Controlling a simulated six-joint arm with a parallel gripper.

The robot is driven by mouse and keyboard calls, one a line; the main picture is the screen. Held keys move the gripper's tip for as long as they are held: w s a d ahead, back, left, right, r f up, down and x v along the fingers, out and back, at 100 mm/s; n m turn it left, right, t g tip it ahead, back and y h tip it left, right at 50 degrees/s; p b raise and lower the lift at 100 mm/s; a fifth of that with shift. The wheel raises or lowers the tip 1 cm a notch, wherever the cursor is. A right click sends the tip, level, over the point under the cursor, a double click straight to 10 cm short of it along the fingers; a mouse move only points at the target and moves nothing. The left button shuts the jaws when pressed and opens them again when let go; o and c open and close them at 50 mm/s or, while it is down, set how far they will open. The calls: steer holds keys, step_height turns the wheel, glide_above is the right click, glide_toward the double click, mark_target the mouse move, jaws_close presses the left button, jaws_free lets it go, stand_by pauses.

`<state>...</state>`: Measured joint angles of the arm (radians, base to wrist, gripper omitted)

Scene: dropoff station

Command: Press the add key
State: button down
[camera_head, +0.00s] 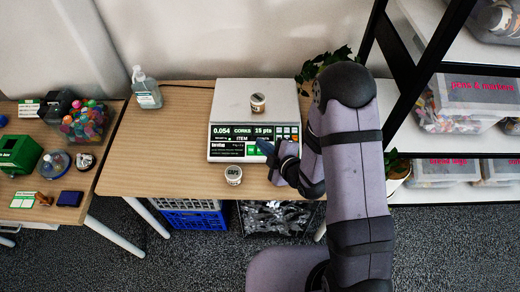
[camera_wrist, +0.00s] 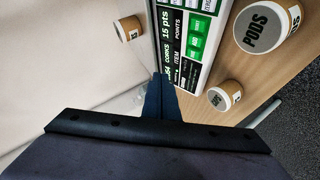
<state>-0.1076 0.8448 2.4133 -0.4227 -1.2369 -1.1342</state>
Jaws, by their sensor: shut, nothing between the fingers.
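The scale (camera_head: 226,95) stands on the wooden table, its front panel lit with 0.054, CORKS and 15 pts. The panel also shows in the wrist view (camera_wrist: 176,52), turned sideways. Green keys (camera_wrist: 198,32) sit on the panel; their small words are too blurred to tell which is the add key. In the head view, my gripper (camera_head: 264,147) is over the front panel, covering part of the keys. In the wrist view, my gripper (camera_wrist: 161,80) is shut and empty, its tips beside the ITEM part of the panel. Contact with a key cannot be told.
A small jar (camera_head: 258,103) stands on the scale's platform. A PODS jar (camera_wrist: 266,28) shows in the wrist view. A sanitizer bottle (camera_head: 146,90) stands left, a plant (camera_head: 325,62) behind right.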

steer(key=shift+f, duration=0.15)
stand_by(0.3)
steer(key=b, duration=0.6)
glide_above(263, 157)
steer(key=shift+s+a+f, duration=0.1)
steer(key=shift+s+f, duration=0.1)
steer(key=shift+f, duration=1.75)
steer(key=shift+s+f, duration=0.2)
steer(key=shift+f, duration=1.75)
steer(key=shift+f, duration=0.1)
steer(key=shift+w+f+b, duration=0.15)
steer(key=shift+f+b, duration=0.15)
steer(key=shift+b, duration=0.3)
steer(key=shift+w+f+b, duration=0.2)
steer(key=shift+f+b, duration=0.35)
steer(key=shift+b, duration=0.05)
steer(key=shift+r, duration=0.15)
steer(key=shift+s+r+p, duration=0.35)
steer(key=shift+r+p, duration=0.3)
steer(key=shift+r, duration=0.15)
